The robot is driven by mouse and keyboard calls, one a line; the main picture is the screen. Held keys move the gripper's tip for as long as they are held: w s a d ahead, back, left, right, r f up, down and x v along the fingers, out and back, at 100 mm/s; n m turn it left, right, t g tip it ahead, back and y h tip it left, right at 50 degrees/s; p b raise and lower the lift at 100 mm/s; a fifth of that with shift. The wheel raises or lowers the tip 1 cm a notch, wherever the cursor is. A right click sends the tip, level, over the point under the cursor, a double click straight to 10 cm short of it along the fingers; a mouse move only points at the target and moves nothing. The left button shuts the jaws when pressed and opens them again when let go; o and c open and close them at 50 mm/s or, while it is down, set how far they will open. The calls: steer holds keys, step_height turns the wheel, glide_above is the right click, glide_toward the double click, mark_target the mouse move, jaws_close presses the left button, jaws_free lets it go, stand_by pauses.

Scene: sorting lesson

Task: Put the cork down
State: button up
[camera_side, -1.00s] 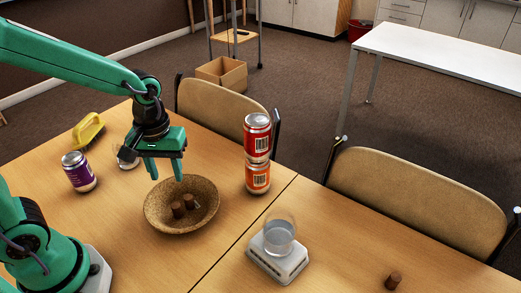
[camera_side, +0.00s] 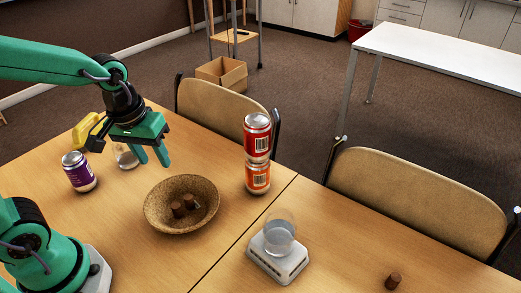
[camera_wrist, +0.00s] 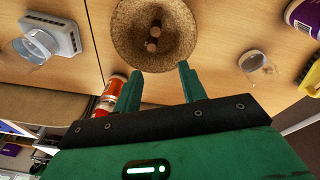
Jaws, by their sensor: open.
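Two brown corks lie in a round cork-coloured bowl (camera_side: 160,214) on the table. One cork (camera_side: 177,209) is on the left and another cork (camera_side: 189,201) is close beside it; both also show inside the bowl in the wrist view (camera_wrist: 125,42). A third cork (camera_side: 393,281) stands alone on the table at the lower right. My gripper (camera_side: 153,160) is open and empty, above and behind the bowl, apart from it. In the wrist view the two fingers (camera_wrist: 160,86) are spread with nothing between them.
Red can (camera_side: 257,136) is stacked on an orange can (camera_side: 257,178) right of the bowl. A glass of water (camera_side: 279,236) stands on a white scale (camera_side: 278,262). A purple can (camera_side: 78,172), a glass (camera_side: 125,157) and a yellow object (camera_side: 87,130) are at left.

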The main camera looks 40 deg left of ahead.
steer(key=s+a+r+m+t, duration=0.2)
steer(key=s+r+m+t, duration=0.1)
steer(key=r, duration=0.3)
steer(key=shift+s+a+r+m+t, duration=0.15)
steer(key=shift+s+r+m+t, duration=0.25)
steer(key=shift+s+m, duration=0.35)
stand_by(0.6)
